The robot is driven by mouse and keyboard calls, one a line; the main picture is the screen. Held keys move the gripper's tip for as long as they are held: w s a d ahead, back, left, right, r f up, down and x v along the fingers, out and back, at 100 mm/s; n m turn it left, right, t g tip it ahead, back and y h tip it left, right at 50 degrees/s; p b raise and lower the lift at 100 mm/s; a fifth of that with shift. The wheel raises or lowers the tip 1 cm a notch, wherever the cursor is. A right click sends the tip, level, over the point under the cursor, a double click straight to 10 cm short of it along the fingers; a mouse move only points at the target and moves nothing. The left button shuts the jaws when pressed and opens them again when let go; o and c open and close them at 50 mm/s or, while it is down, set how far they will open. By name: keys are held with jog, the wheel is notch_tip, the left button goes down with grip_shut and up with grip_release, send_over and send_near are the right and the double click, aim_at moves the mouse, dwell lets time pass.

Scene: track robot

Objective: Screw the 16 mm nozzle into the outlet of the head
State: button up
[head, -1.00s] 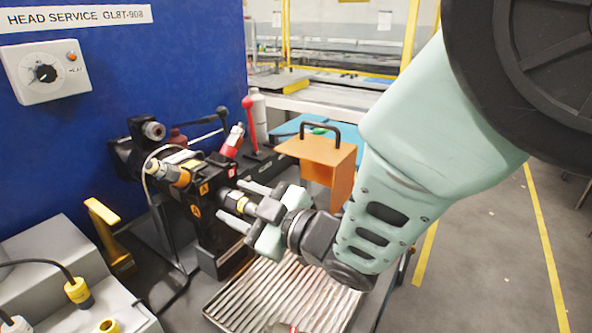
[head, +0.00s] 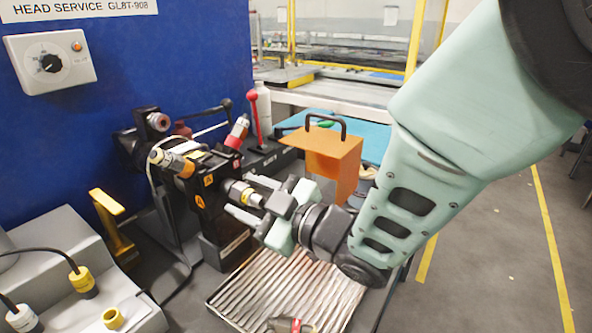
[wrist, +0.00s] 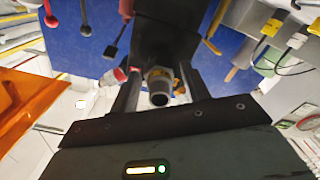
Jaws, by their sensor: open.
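The head is a black block (head: 212,205) with orange warning labels on the bench fixture. A silver nozzle with a yellow band (head: 240,193) sits at the head's outlet, pointing toward my gripper. How far it is threaded in I cannot tell. My gripper (head: 239,196) is open, with its fingers on opposite sides of the nozzle. In the wrist view, the nozzle's round dark bore (wrist: 159,98) faces me between the two spread fingers, with a gap on each side. No size marking on the nozzle is readable.
A ribbed metal tray (head: 250,300) lies below my gripper, with a small red and dark item (head: 290,325) at its near edge. An orange box with a black handle (head: 335,160) stands behind my wrist. A red-knobbed lever (head: 253,95) rises behind the head.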

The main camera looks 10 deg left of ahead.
jog(key=n+b, duration=0.3)
jog(key=n, duration=0.1)
jog(key=shift+f, duration=0.15)
jog(key=n+b, duration=0.3)
jog(key=n, duration=0.2)
jog(key=shift+n+b, duration=0.7)
jog(key=shift+n, duration=0.8)
